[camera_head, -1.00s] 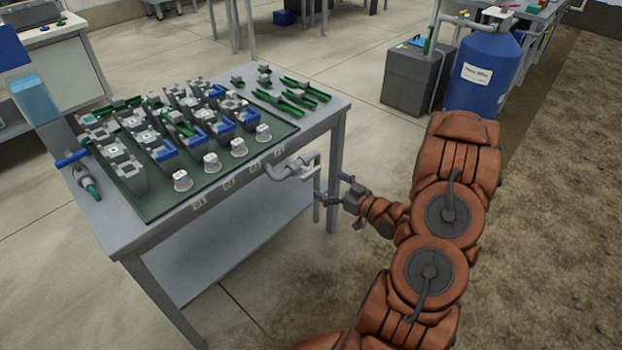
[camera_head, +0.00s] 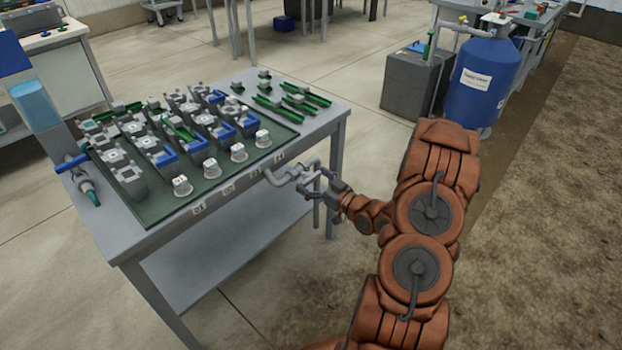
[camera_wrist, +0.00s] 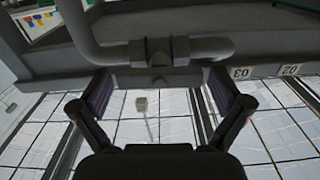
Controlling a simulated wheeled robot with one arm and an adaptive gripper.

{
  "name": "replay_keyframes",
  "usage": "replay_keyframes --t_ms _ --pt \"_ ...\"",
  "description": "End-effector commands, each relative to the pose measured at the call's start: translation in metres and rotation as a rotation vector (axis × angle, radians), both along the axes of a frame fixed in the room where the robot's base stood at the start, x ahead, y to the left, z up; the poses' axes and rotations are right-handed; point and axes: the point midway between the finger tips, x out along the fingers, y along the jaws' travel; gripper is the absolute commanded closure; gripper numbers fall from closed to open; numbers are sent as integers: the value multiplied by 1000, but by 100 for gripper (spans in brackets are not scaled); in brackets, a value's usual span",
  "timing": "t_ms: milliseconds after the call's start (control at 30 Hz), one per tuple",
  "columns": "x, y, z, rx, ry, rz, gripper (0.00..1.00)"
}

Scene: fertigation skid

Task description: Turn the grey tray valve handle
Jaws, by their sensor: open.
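The grey tray valve (camera_head: 300,172) sits on a grey pipe at the near edge of the tray table. In the wrist view, the valve body (camera_wrist: 160,50) shows as a joint in the pipe, with a short stub on its underside. My gripper (camera_head: 315,184) is beside the valve, with its fingers spread. In the wrist view, my open gripper (camera_wrist: 162,92) has one finger on each side below the valve, with nothing clasped between them. The handle itself is hard to make out and partly hidden by my fingers in the head view.
The table (camera_head: 130,245) carries a dark green tray (camera_head: 155,215) with several grey, blue and green parts. Numbered labels line its edge. A table leg (camera_head: 338,160) stands close behind my gripper. A blue tank (camera_head: 480,80) stands farther back.

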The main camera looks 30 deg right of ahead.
Motion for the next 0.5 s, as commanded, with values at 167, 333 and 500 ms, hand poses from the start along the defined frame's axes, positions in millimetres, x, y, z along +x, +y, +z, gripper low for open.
replay_keyframes --t_ms 167,333,500 --pt "5 1 0 0 0 0 0" --pt "5 1 0 -1 0 0 0" --pt "5 1 0 -1 0 0 9"
